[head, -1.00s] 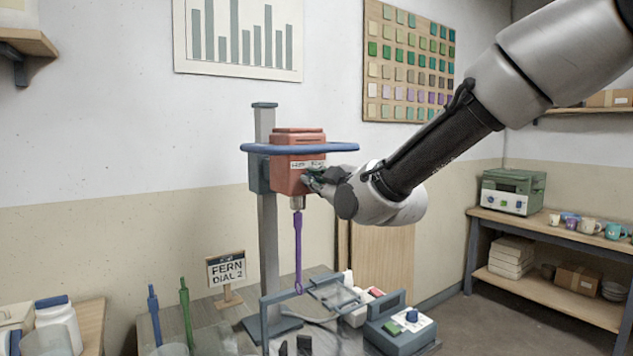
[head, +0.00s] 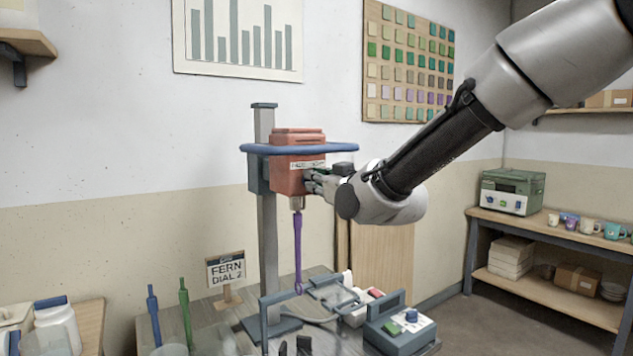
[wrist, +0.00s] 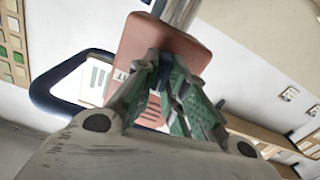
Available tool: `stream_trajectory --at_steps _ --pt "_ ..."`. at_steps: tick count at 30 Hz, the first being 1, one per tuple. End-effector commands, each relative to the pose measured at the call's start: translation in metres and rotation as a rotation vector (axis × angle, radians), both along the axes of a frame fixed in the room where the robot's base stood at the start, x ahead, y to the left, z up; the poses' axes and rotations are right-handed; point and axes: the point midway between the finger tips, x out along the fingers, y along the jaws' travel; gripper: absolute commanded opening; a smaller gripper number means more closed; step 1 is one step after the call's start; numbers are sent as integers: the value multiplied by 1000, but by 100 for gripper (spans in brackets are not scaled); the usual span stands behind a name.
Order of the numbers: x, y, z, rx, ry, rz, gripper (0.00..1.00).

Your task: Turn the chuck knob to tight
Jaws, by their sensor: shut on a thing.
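The red mixer head (head: 291,178) sits on a grey stand, with a blue ring handle (head: 262,149) around it and a label on its front. A purple stirrer (head: 298,250) hangs upright from the metal chuck (head: 297,202) under the head. My gripper (head: 314,180) is against the right side of the head's front, shut on the chuck knob. The knob is mostly hidden by the fingers, and its setting cannot be read. In the wrist view my green-padded fingers (wrist: 166,68) reach to the red head (wrist: 145,38).
A control box with a blue dial (head: 411,316) and a grey clamp frame stand on the bench below. The space right of the head holds my arm.

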Motion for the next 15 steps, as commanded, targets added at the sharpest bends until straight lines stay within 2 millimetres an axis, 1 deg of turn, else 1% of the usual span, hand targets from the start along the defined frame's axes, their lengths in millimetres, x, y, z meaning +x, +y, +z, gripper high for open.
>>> stream_trajectory --at_steps 15 --pt "1 -2 -1 402 273 -1 0"
